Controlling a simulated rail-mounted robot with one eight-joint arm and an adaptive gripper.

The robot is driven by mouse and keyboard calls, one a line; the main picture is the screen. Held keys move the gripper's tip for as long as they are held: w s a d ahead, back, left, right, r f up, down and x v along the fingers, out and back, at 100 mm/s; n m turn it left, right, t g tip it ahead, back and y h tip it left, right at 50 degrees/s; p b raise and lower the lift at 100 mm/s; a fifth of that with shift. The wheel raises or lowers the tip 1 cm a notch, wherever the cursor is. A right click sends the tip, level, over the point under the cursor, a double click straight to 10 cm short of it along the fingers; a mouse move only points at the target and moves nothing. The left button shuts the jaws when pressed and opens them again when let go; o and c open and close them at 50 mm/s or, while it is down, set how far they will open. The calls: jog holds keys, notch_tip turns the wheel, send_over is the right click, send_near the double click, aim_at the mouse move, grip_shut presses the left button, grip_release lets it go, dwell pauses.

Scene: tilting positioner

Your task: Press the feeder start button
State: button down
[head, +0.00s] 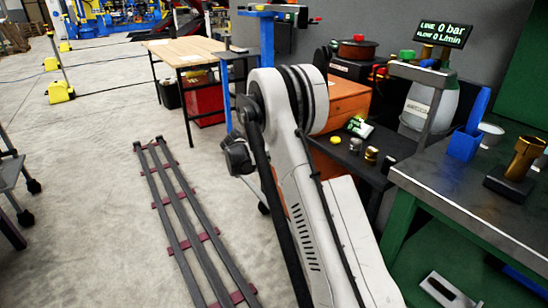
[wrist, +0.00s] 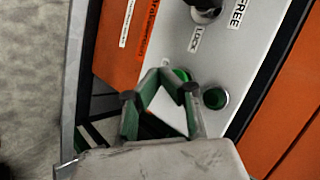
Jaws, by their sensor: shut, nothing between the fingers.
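In the wrist view a silver control panel (wrist: 222,55) on an orange housing carries two round green parts. One is a green button (wrist: 215,98) in a dark ring, just right of my gripper. The other green part (wrist: 181,75) is partly hidden behind a finger. I cannot read a label that tells which one is the feeder start button. My gripper (wrist: 160,80) is shut and empty, with its fingertips in front of the panel beside the green parts. I cannot tell whether they touch it. In the head view my arm hides the gripper and panel.
A knob (wrist: 205,12) with LOCK and FREE labels sits higher on the panel. In the head view an orange cabinet (head: 348,98) stands behind my arm. A steel-topped bench (head: 450,190) is at the right. Floor rails (head: 183,225) run at the left.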

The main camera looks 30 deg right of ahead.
jog(key=shift+d, duration=0.1)
jog(key=shift+d, duration=0.35)
jog(key=shift+d, duration=0.45)
dwell(1.1)
jog(key=shift+a+b, duration=0.3)
jog(key=shift+a, duration=0.6)
jog(key=a, duration=0.5)
jog(key=shift+s, duration=0.15)
dwell(0.9)
